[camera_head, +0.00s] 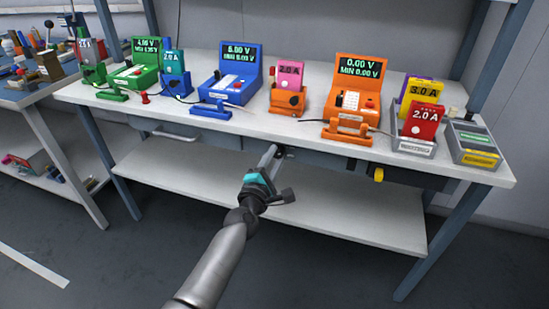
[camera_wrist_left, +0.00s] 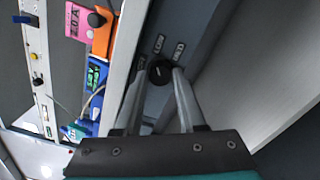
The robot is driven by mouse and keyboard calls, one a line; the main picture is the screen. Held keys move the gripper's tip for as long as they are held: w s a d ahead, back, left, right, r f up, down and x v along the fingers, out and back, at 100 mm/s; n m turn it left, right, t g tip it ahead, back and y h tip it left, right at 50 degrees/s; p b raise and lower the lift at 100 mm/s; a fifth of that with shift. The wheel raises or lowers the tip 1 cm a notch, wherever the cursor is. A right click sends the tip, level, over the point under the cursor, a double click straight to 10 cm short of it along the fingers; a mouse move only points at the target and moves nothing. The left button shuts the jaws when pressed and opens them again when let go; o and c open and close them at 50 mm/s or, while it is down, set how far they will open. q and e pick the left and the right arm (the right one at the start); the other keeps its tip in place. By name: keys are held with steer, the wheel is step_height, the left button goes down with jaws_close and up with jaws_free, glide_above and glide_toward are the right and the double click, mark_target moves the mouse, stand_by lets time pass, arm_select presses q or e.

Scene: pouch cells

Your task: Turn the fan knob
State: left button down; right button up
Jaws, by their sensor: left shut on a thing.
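The fan knob (camera_wrist_left: 160,71) is a round black knob on the grey panel under the bench top. In the left wrist view it sits between the tips of my left gripper (camera_wrist_left: 159,80), which is shut on it. Small light labels show on the panel beside the knob, too small to read surely. In the head view my left gripper (camera_head: 272,155) reaches up to the bench's front panel, and the knob (camera_head: 281,152) shows only as a small dark spot at the fingertips. My right gripper is not in view.
The white bench top (camera_head: 230,118) holds green, blue and orange testers with displays, coloured cells and a grey charger (camera_head: 472,146). A yellow knob (camera_head: 378,174) sits further right on the front panel. A lower shelf (camera_head: 330,217) lies below. The floor in front is clear.

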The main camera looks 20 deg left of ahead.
arm_select(q)
steer(key=shift+m, duration=1)
steer(key=shift+m+p, duration=0.3)
steer(key=shift+m, duration=0.2)
steer(key=m+p, duration=0.1)
steer(key=m, duration=0.3)
steer(key=m+p, duration=0.1)
steer(key=m, duration=0.2)
steer(key=shift+r, duration=0.1)
steer(key=shift+m+p, duration=0.7)
steer(key=shift+m, duration=0.8)
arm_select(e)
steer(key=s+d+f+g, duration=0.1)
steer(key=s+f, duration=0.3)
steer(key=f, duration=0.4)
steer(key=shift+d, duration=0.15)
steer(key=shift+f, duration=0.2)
arm_select(q)
steer(key=c, duration=0.5)
jaws_free()
steer(key=shift+s, duration=0.1)
